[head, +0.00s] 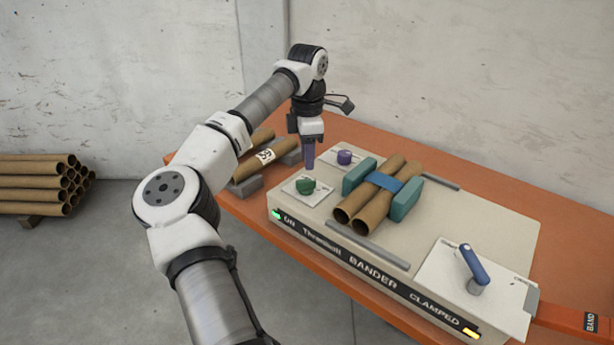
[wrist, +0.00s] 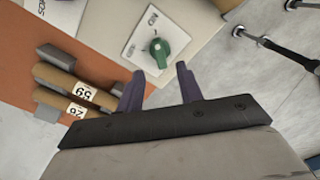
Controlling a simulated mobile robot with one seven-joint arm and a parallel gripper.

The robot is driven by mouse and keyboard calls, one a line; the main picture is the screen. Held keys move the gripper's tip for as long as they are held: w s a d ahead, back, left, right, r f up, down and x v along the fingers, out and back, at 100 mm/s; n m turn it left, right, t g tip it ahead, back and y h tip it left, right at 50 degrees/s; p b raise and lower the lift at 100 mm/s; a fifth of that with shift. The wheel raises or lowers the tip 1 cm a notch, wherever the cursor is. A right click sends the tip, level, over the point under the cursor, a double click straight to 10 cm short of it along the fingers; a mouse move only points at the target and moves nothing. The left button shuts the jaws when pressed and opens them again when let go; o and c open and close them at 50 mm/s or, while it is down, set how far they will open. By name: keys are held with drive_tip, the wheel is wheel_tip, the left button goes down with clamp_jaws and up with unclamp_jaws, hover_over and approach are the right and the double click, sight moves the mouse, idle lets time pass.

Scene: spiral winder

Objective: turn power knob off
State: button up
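The green knob (head: 305,186) sits on a small white plate at the front left corner of the beige bander, above a lit green lamp (head: 276,214) beside the word "On". In the wrist view the green knob (wrist: 160,51) shows a pale pointer mark and lies just beyond the fingertips. My gripper (head: 309,167) points down above and slightly behind the knob, apart from it. In the wrist view its two purple fingers (wrist: 159,70) are spread, with nothing between them.
A purple knob (head: 344,157) stands behind the green one. Teal clamp blocks (head: 405,200) flank cardboard tubes (head: 372,208) with a blue band. Labelled tubes (head: 265,158) lie on grey supports at left. A blue lever (head: 473,265) stands at the right, near a yellow "CLAMPED" lamp.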

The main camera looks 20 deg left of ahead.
sight(308, 180)
wheel_tip(308, 180, down, 8)
drive_tip(key=shift+r+p, duration=0.25)
drive_tip(key=shift+p, duration=0.15)
clamp_jaws()
